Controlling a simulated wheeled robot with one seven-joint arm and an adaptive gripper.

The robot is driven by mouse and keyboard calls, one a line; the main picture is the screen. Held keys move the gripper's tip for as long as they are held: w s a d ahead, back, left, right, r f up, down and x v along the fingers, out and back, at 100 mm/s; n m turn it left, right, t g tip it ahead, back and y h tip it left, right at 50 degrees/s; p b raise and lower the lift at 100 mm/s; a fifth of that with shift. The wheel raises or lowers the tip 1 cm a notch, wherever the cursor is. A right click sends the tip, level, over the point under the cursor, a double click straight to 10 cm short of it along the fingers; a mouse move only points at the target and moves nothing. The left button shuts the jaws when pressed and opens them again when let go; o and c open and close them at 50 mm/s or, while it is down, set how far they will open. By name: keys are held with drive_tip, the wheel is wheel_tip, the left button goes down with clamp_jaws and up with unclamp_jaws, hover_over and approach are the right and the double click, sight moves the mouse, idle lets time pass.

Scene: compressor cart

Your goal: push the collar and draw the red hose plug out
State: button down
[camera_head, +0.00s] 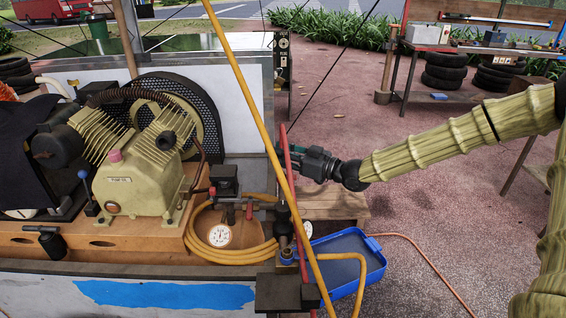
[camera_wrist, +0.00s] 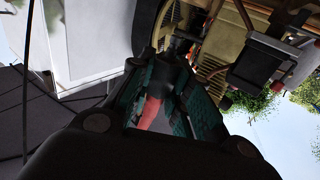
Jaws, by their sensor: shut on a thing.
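My gripper (camera_head: 288,157) is at the right end of the compressor cart and is shut on the red hose plug. In the wrist view its teal-lined fingers (camera_wrist: 160,95) stand on either side of the plug (camera_wrist: 165,74), which is dark with a red hose end (camera_wrist: 150,112) behind it. In the head view the red hose (camera_head: 301,235) runs down past the gripper to the cart's lower corner. I cannot make out the collar the plug belongs to, or whether the plug is seated.
A yellow hose (camera_head: 262,135) crosses in front of the gripper. The compressor (camera_head: 140,180), coiled yellow hose (camera_head: 200,248) and gauge (camera_head: 219,236) are left on the cart. A blue tray (camera_head: 372,262) lies below right. Paving on the right is open before a workbench (camera_head: 480,50).

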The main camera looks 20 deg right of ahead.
wheel_tip(320, 180, up, 6)
drive_tip(key=shift+r+p, duration=1.95)
drive_tip(key=shift+r, duration=0.6)
